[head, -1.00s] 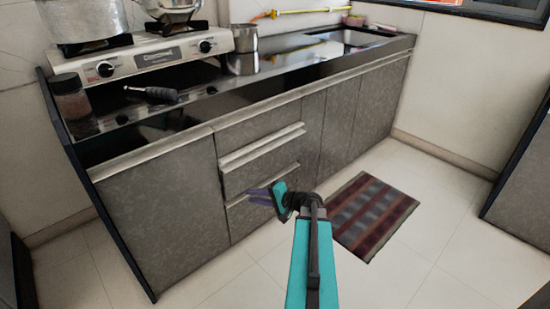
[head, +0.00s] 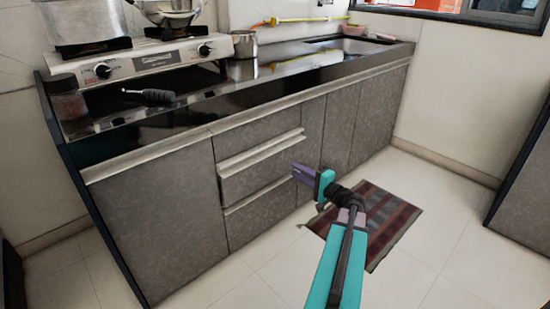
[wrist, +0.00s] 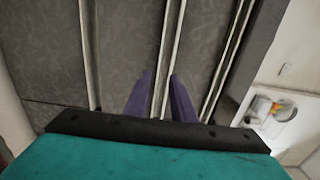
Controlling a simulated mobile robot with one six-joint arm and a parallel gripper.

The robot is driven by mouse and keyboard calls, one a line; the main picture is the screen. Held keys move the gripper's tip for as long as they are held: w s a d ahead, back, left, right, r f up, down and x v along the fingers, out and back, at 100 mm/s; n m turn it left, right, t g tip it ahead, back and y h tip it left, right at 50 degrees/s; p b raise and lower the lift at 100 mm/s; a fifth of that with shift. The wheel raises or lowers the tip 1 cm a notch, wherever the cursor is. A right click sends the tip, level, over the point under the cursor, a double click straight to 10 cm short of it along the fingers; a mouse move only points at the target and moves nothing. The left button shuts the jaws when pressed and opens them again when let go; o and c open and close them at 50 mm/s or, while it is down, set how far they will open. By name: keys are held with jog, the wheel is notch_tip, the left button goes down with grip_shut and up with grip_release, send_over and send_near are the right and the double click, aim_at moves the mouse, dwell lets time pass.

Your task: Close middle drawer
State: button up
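The middle drawer (head: 255,178) is the grey speckled front in the counter's drawer stack. Its pale handle (head: 262,155) stands out from the cabinet face, so the drawer looks slightly open. My gripper (head: 296,170) is just right of and below the handle's right end in the head view. In the wrist view, my gripper's two purple fingers (wrist: 160,75) are apart with nothing held. A pale handle strip (wrist: 168,55) runs between them in the picture. I cannot tell whether the fingers touch it.
The top drawer (head: 255,130) and bottom drawer (head: 258,212) look shut. A striped mat (head: 395,225) lies on the tiled floor beneath my arm. The counter (head: 285,72) carries a stove (head: 145,58) and a steel cup (head: 245,44).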

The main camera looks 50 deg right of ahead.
jog(key=b, duration=0.4)
send_near(274, 157)
jog(key=w+a+r, duration=0.3)
jog(key=w, duration=0.2)
jog(key=shift+w+r, duration=0.2)
jog(key=shift+w, duration=0.6)
grip_shut()
dwell(0.7)
